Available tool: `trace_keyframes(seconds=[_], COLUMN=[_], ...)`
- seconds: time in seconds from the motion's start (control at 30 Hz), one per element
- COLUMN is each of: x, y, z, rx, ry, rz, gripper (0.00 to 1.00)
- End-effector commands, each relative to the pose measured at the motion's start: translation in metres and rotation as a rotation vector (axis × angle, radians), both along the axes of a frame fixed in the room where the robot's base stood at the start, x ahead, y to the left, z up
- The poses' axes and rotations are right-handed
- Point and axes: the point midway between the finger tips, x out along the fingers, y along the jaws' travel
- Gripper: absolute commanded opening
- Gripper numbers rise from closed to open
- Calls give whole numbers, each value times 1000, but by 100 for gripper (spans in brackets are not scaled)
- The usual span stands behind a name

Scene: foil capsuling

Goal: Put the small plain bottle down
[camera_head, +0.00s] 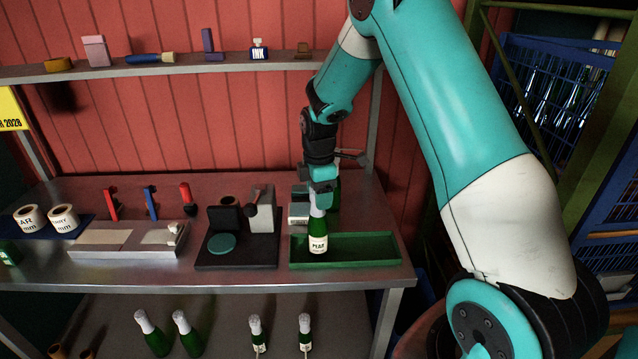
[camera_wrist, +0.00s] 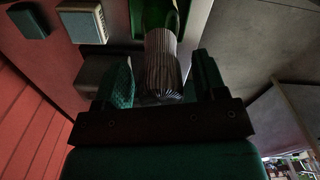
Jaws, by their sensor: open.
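A green bottle (camera_head: 318,228) with a pale label and a silver foil neck stands upright in the green tray (camera_head: 375,262) at the right end of the bench. My gripper (camera_head: 320,197) is above it, with its open fingers at the foil neck. In the wrist view the ribbed silver foil neck (camera_wrist: 163,65) lies between the two fingers of my gripper (camera_wrist: 164,80), with a dark gap on the right side. The bottle's lower body is hidden in the wrist view. A green shape (camera_head: 334,192) behind my gripper is partly hidden.
A small grey box (camera_head: 298,213) is left of the bottle, behind the tray. A black base with a grey device (camera_head: 262,217) stands left of the tray. Several foil-necked bottles (camera_head: 188,332) are on the lower shelf. The tray's right part is clear.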

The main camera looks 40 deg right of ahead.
Motion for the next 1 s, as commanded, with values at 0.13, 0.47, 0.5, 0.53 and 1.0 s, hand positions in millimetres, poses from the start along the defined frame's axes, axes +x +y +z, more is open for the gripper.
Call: trace_keyframes(seconds=[0.13, 0.47, 0.5, 0.53, 1.0], x=[1, 1, 1, 1, -34], y=[0, 0, 0, 0, 64], z=[18, 89, 95, 100, 141], rx=[-1, -1, -1, -1, 47], ry=[-6, -6, -5, -5, -35], rz=[0, 0, 0, 0, -90], gripper=[65, 65, 65, 65, 65])
